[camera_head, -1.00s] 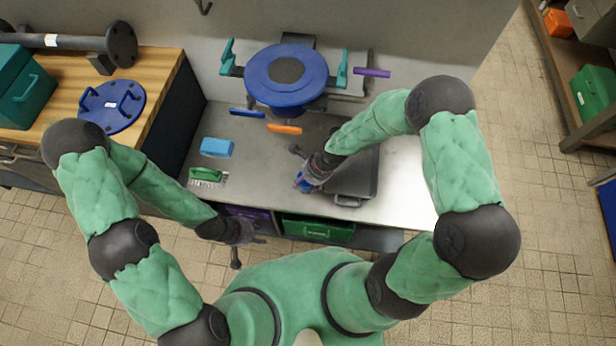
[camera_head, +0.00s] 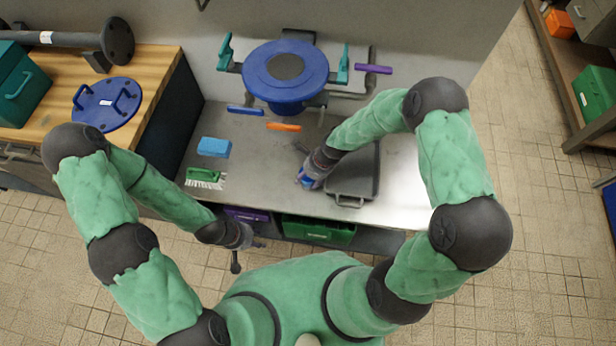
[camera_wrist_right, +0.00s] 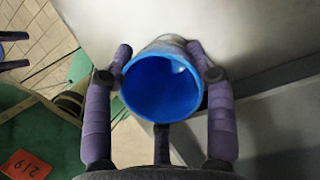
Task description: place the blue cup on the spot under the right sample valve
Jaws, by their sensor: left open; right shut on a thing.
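The blue cup (camera_wrist_right: 160,88) is between the purple-grey fingers of my right gripper (camera_wrist_right: 160,82) in the right wrist view, its open rim facing the camera. In the head view the right gripper (camera_head: 310,175) is shut on the cup over the front of the grey bench, beside a dark tray (camera_head: 354,180). The cup is mostly hidden there. My left gripper (camera_head: 242,245) is open and empty in front of the bench. Sample valves stand at the back of the bench near a blue round flange (camera_head: 285,72); a purple handle (camera_head: 373,69) is at their right. The spot under the right valve cannot be made out.
A blue sponge (camera_head: 214,147) and a green brush (camera_head: 204,177) lie on the bench's left. Blue (camera_head: 245,110) and orange (camera_head: 284,127) handles are in front of the flange. A green crate (camera_head: 318,230) sits below the bench edge. The middle of the bench is clear.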

